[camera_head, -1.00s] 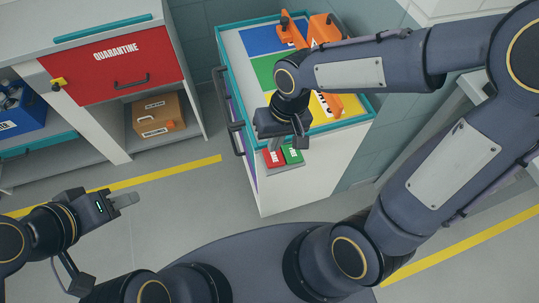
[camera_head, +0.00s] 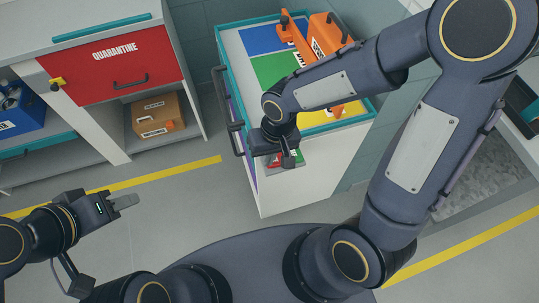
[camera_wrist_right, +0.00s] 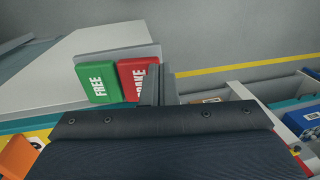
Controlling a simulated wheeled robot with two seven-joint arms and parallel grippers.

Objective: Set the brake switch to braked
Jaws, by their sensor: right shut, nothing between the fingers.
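The brake switch is on the near end of the cart. In the right wrist view it has a green FREE pad (camera_wrist_right: 104,82) and a red BRAKE pad (camera_wrist_right: 136,80) side by side on a grey plate. In the head view only bits of the pads show under my right gripper (camera_head: 289,160). That gripper is shut and empty. In the wrist view its fingers (camera_wrist_right: 155,84) overlap the outer edge of the red pad; whether they touch it I cannot tell. My left gripper (camera_head: 124,201) is low at the left, over the floor, away from the switch.
The cart (camera_head: 318,178) has a teal-rimmed top with coloured panels and orange items (camera_head: 326,32). A dark handle (camera_head: 236,138) runs along its left side. The quarantine cabinet (camera_head: 112,68) stands at the left. Open floor lies between.

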